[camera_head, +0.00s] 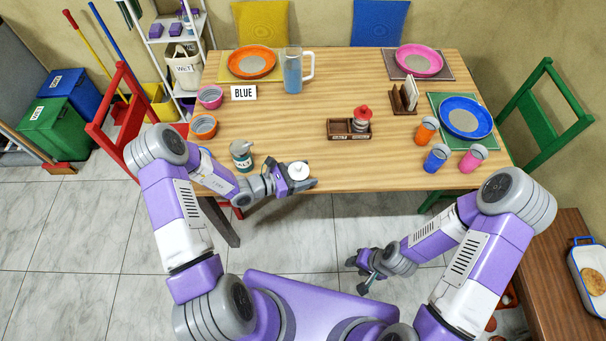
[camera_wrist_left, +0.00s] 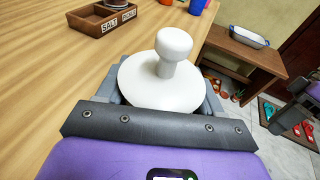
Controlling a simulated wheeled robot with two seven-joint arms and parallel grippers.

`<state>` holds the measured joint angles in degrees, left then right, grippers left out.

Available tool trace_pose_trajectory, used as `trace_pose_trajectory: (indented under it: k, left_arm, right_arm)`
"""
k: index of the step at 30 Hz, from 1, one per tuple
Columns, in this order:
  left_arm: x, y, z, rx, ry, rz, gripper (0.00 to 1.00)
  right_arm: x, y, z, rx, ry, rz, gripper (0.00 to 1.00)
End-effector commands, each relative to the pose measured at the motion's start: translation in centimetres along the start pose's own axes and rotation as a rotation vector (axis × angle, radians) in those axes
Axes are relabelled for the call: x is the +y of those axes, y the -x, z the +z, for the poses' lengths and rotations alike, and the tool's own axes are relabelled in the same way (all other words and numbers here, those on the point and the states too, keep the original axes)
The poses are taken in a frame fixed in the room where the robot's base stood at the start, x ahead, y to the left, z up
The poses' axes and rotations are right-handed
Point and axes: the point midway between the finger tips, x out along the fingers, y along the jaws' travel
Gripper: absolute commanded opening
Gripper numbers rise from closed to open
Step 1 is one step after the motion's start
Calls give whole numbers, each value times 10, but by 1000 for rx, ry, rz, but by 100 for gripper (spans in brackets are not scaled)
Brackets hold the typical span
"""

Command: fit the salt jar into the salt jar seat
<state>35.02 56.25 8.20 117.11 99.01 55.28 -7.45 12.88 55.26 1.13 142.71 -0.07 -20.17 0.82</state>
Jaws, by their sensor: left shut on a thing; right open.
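The salt jar (camera_head: 299,171), seen as a white round lid with a knob, is in my left gripper (camera_head: 300,184) at the table's front edge. In the left wrist view the white lid (camera_wrist_left: 165,82) fills the space between the jaws; its body is hidden below. The brown wooden caddy (camera_head: 338,135) stands to the right and farther back. Its left compartment, labelled SALT in the wrist view (camera_wrist_left: 111,27), is the salt jar seat and looks empty. A red-topped jar (camera_head: 362,116) stands in its right compartment. My right gripper (camera_head: 366,273) is open, empty and off the table's front edge.
A larger labelled jar (camera_head: 241,157) stands left of my left gripper. Several cups, such as the orange one (camera_head: 426,130), stand right of the caddy. Table between gripper and caddy is clear.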

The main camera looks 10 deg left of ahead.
Motion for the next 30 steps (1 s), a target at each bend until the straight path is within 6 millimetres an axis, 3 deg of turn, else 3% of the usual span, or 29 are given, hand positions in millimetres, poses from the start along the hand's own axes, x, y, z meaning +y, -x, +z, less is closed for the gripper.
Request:
trace_pose_trajectory:
  k: [30]
  left_arm:
    - [0,15,79,-3,-3,0,26]
  right_arm:
    - [-7,18,1,0,0,0,43]
